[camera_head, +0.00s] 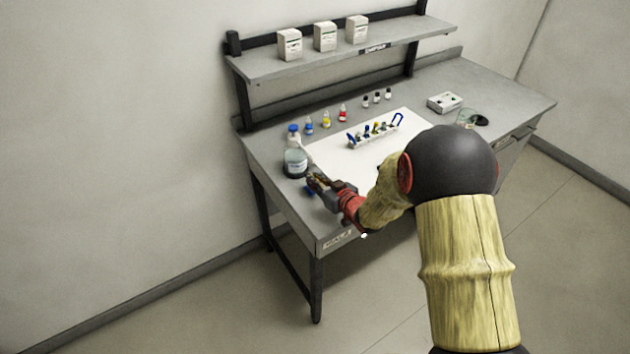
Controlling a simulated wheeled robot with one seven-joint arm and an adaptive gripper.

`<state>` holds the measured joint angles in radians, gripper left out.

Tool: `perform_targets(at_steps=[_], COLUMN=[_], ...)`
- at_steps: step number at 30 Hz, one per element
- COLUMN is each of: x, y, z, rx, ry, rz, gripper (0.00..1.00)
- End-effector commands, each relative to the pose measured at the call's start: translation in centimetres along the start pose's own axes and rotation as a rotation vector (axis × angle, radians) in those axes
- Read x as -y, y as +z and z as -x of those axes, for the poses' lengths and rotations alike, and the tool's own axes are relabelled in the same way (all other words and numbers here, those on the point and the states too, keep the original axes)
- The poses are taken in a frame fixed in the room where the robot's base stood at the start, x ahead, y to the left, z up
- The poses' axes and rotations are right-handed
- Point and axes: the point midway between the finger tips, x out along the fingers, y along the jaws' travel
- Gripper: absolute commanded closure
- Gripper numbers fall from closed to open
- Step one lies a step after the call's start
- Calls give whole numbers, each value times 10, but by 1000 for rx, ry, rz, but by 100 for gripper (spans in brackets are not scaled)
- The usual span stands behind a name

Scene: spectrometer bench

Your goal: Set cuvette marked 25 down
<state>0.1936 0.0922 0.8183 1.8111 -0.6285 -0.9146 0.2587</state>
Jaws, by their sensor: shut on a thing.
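My gripper (313,179) is over the left front part of the bench, close to the right side of a glass bottle. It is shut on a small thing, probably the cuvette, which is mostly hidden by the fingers. No number can be read on it. A small blue thing (308,191) shows just under the fingertips; I cannot tell whether it is held or lies on the bench. A rack (374,136) with several small coloured-top items stands on the white mat (335,158), right of and behind my gripper.
The glass bottle (295,163) and a blue-capped bottle (293,135) stand at left. Several dropper bottles (326,121) and small vials (377,97) line the back. A white device (444,102) sits at right. Boxes (325,37) stand on the shelf (340,56). The left front mat looks clear.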

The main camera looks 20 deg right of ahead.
Motion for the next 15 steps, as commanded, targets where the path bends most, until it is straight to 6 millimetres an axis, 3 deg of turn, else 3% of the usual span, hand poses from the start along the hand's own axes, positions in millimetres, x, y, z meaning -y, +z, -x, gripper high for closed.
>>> perform_targets(at_steps=[6,7,15], x=[0,0,0], y=[4,3,3], z=[-1,-1,-1], rx=[1,1,0], ry=[0,0,0], rz=[0,0,0], gripper=[99,87,71])
